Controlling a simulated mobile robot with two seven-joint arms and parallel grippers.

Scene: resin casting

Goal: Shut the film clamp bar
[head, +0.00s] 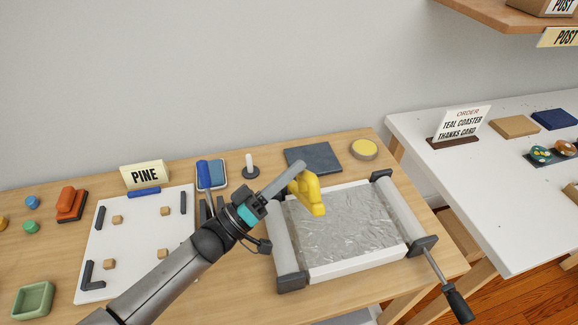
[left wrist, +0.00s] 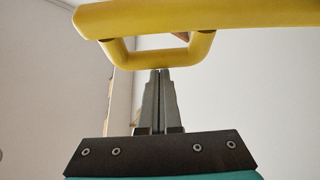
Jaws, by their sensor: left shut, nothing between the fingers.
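The yellow clamp bar (head: 316,200) stands over the far left part of the film frame, above the crinkled silver film (head: 350,222), and looks raised. In the left wrist view the yellow bar (left wrist: 270,13) runs across the top, with a looped yellow handle (left wrist: 150,55) below it. My left gripper (head: 300,166) is shut and empty, with its fingertips close to the bar. In the wrist view the shut fingertips (left wrist: 160,72) lie just below the handle loop; I cannot tell whether they touch it. My right gripper is not in view.
The frame has grey side rollers (head: 402,216) and a black-handled crank (head: 458,303) at the front right. A dark slate (head: 313,158) and a yellow tin (head: 364,149) lie behind. A white board (head: 130,230) with small wooden blocks lies left. A white table (head: 500,180) stands right.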

